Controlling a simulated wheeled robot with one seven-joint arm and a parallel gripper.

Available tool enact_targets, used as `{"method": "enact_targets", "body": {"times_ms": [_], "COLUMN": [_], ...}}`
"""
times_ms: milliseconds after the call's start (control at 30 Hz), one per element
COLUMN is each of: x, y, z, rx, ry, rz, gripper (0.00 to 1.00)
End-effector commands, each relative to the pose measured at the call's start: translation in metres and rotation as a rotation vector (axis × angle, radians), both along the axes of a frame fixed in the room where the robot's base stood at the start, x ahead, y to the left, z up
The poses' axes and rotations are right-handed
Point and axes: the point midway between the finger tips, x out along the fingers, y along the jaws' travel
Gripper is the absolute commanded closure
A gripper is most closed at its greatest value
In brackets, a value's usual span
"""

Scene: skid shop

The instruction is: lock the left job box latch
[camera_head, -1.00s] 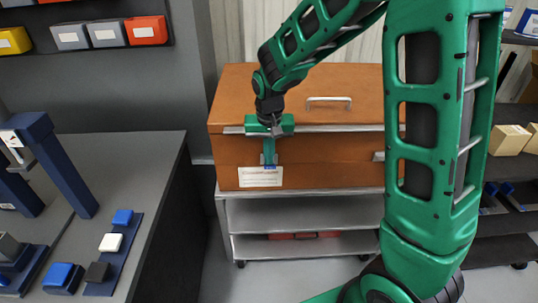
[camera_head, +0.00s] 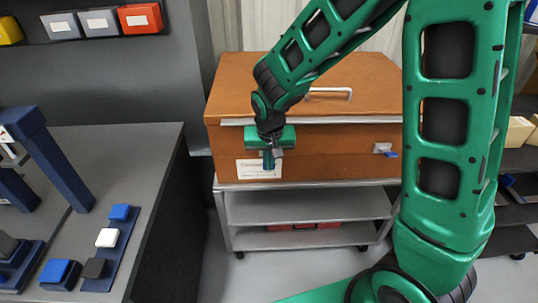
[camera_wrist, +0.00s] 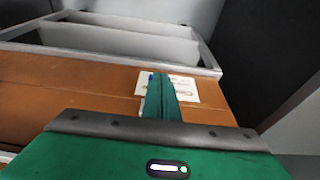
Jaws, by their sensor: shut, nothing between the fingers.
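The orange-brown job box (camera_head: 330,145) sits closed on a grey cart. Its right latch (camera_head: 383,149) shows a metal plate and a blue lever on the box front. My gripper (camera_head: 269,162) is in front of the left part of the box front, fingers together and pointing down beside the white label (camera_head: 250,170). The left latch is mostly hidden behind my gripper. In the wrist view, my shut fingers (camera_wrist: 160,85) reach to the label (camera_wrist: 182,88), and a small blue bit (camera_wrist: 151,77) shows beside their tips. Whether they touch the latch, I cannot tell.
The cart (camera_head: 285,205) has lower shelves with a red item (camera_head: 305,226). A dark workbench (camera_head: 150,190) with a blue stand and small blocks is at the left. Wall bins (camera_head: 140,18) hang above it. Shelves with boxes stand at the right.

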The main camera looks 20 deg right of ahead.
Motion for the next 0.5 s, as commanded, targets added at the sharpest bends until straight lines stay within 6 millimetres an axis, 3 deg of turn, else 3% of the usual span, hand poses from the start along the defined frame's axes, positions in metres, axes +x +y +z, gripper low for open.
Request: {"method": "enact_targets", "body": {"times_ms": [100, 500], "x": [-0.0034, -0.0025], "y": [0.0009, 0.0015], "z": [-0.0086, -0.0039], "rx": [0.0, 0.001], "ry": [0.001, -0.001], "rz": [0.0, 0.001], "gripper": [1.0, 1.0]}}
